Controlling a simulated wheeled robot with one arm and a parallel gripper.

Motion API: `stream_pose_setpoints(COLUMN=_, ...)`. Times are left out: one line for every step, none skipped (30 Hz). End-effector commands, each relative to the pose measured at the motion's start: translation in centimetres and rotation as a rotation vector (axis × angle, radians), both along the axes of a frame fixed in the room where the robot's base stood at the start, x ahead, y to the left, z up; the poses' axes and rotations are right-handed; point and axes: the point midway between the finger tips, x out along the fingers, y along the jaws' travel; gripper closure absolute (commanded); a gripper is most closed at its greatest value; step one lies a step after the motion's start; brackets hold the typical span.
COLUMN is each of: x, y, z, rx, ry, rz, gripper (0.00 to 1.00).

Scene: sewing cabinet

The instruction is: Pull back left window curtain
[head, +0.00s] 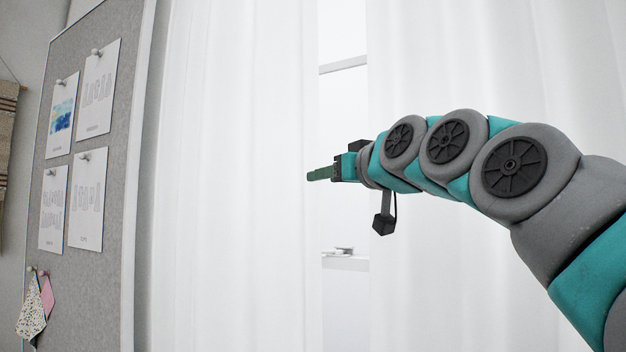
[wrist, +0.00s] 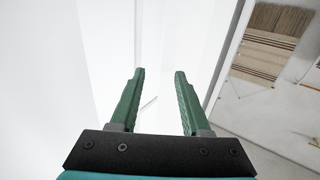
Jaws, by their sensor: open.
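The left curtain (head: 240,180) is white and hangs in soft vertical folds, left of a narrow gap in the head view. The right curtain (head: 480,60) is also white and hangs right of the gap, partly behind my arm. My gripper (head: 318,174) is at the inner edge of the left curtain in the head view, fingers pointing left. In the wrist view my gripper (wrist: 160,75) has its two green fingers apart with nothing clearly held between them. White fabric or window lies beyond the fingers; I cannot tell whether they touch the curtain.
A grey pinboard (head: 115,200) with pinned papers and fabric scraps stands left of the left curtain. A white window sill (head: 345,262) with a small object shows through the gap. A woven wall hanging (wrist: 265,45) shows at the upper right of the wrist view.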

Motion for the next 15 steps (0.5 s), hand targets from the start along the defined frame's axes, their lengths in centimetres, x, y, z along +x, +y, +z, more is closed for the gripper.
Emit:
stream_pose_setpoints(x=0.5, y=0.4, z=0.0, rx=-0.001, ry=0.001, rz=0.001, gripper=0.53)
stream_pose_setpoints(x=0.8, y=0.6, z=0.0, rx=-0.001, ry=0.001, rz=0.001, gripper=0.53)
stream_pose_setpoints(x=1.3, y=0.8, z=0.1, rx=0.000, ry=0.000, rz=0.001, gripper=0.53)
stream_pose_setpoints(x=1.6, y=1.0, z=0.1, rx=0.000, ry=0.000, rz=0.001, gripper=0.53)
stream_pose_setpoints(x=2.0, y=1.3, z=0.1, rx=0.000, ry=0.000, rz=0.000, gripper=0.53)
stream_pose_setpoints(x=2.5, y=1.6, z=0.1, rx=0.000, ry=0.000, rz=0.000, gripper=0.53)
stream_pose_setpoints(x=2.9, y=1.8, z=0.1, rx=-0.001, ry=0.001, rz=0.000, gripper=0.53)
stream_pose_setpoints(x=3.2, y=2.1, z=0.0, rx=-0.001, ry=0.001, rz=0.000, gripper=0.53)
stream_pose_setpoints(x=3.6, y=2.3, z=0.0, rx=-0.001, ry=0.001, rz=0.000, gripper=0.53)
stream_pose_setpoints(x=3.9, y=2.5, z=0.0, rx=-0.001, ry=0.001, rz=0.000, gripper=0.53)
stream_pose_setpoints(x=4.1, y=2.7, z=0.0, rx=-0.001, ry=0.001, rz=0.000, gripper=0.53)
stream_pose_setpoints(x=4.5, y=2.9, z=0.0, rx=-0.001, ry=0.001, rz=0.001, gripper=0.53)
stream_pose_setpoints(x=4.7, y=3.0, z=0.0, rx=-0.001, ry=0.001, rz=0.001, gripper=0.53)
stream_pose_setpoints(x=4.8, y=3.1, z=0.0, rx=-0.001, ry=0.001, rz=0.001, gripper=0.53)
stream_pose_setpoints(x=5.0, y=3.2, z=0.0, rx=-0.001, ry=0.001, rz=0.001, gripper=0.53)
